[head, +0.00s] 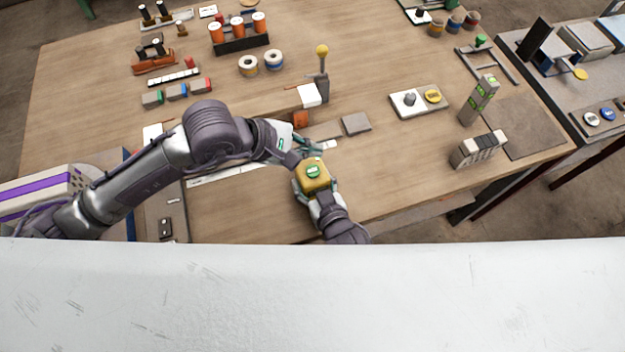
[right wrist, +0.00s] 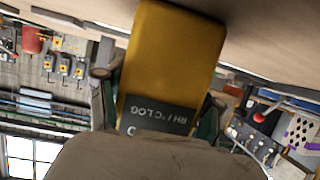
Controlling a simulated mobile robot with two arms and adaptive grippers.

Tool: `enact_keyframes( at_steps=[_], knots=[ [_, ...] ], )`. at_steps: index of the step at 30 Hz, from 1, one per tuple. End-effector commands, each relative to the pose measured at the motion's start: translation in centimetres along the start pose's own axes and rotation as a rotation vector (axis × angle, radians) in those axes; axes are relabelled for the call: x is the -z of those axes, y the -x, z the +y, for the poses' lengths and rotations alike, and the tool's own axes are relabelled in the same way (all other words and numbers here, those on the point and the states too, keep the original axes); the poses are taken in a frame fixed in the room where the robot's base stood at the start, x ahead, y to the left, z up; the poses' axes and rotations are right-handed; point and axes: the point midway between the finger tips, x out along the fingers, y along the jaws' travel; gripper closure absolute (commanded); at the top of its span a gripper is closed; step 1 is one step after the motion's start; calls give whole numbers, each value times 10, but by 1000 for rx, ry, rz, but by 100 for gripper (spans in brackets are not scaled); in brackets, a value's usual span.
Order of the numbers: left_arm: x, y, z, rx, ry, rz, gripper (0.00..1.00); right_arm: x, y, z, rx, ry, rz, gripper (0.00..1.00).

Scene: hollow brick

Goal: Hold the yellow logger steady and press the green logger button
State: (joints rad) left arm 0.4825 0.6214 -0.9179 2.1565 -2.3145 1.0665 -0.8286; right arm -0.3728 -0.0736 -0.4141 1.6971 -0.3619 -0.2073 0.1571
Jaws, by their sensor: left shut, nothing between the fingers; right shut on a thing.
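The yellow logger (head: 314,178) is a small yellow box at the front of the table, with the green button (head: 313,171) facing up on its top. My right gripper (head: 318,190) is shut on the logger from the front side. In the right wrist view the logger (right wrist: 175,55) fills the middle, with a dark label reading "RH/°C LOG" upside down, between the fingers. My left gripper (head: 300,155) is shut and empty, just behind and slightly left of the logger's top. Whether its fingertips touch the button cannot be told.
The wooden table (head: 400,175) is clear to the right of the logger. Behind stand a lever with a yellow knob (head: 322,65) and a flat grey block (head: 356,124). A panel with a yellow button (head: 432,96) and a grey ribbed block (head: 478,149) stand further right.

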Motion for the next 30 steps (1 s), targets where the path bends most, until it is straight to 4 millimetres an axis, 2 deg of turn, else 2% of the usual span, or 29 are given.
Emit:
enact_keyframes(
  at_steps=[9, 10, 14, 15, 25, 30],
  knots=[
    [0, 0, 0, 1, 1, 0, 100, -2, 0, 0, 0, 0, -4, 82],
    [0, 0, 0, 1, 1, 0, 100, -2, 0, 0, 0, 0, -4, 28],
    [0, 0, 0, 1, 1, 1, 100, -1, 0, 0, 0, 0, -3, 7],
    [0, 0, 0, 1, 1, 0, 100, -1, 0, 0, 0, 0, -3, 4],
    [0, 0, 0, 1, 1, 0, 100, -1, 2, 0, 0, 0, -1, 4],
    [0, 0, 0, 1, 1, 0, 100, -2, 20, 0, 0, 0, -3, 4]
  ],
)
